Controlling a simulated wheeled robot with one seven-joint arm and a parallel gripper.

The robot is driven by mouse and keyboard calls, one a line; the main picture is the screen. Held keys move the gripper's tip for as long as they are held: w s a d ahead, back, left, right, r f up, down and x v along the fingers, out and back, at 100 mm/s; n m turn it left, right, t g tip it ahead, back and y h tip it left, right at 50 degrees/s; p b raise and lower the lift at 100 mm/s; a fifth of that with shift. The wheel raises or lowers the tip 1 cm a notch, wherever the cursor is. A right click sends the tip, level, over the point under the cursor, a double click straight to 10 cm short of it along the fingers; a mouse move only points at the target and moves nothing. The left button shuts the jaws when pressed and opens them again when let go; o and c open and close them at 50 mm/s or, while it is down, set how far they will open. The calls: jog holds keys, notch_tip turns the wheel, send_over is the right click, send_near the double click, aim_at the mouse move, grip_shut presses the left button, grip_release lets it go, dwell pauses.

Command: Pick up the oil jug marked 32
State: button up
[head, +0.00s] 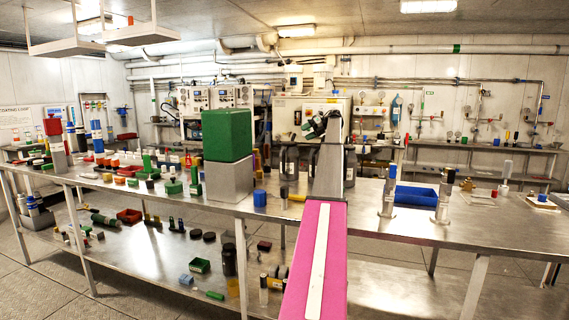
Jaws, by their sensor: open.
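Dark jugs stand on the steel bench just behind my arm. One dark jug (289,165) shows left of the arm, and another dark jug (349,168) shows to its right, partly covered by it. No number 32 can be read on either at this size. My gripper (312,126) is at the top end of my arm, raised above the bench and in front of the wall equipment. It appears open and empty, though its fingers are small and hard to make out. It is apart from the jugs.
A green block on a grey base (228,180) stands left of the jugs. A blue tray (415,196) and metal cylinders (389,192) stand to the right. Small coloured parts crowd the bench's left side; a lower shelf (130,255) holds more. The front right benchtop is mostly clear.

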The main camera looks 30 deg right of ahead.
aim_at(293, 139)
jog(key=x, duration=0.8)
jog(key=shift+w+a, duration=0.15)
jog(key=shift+w, duration=0.15)
grip_shut()
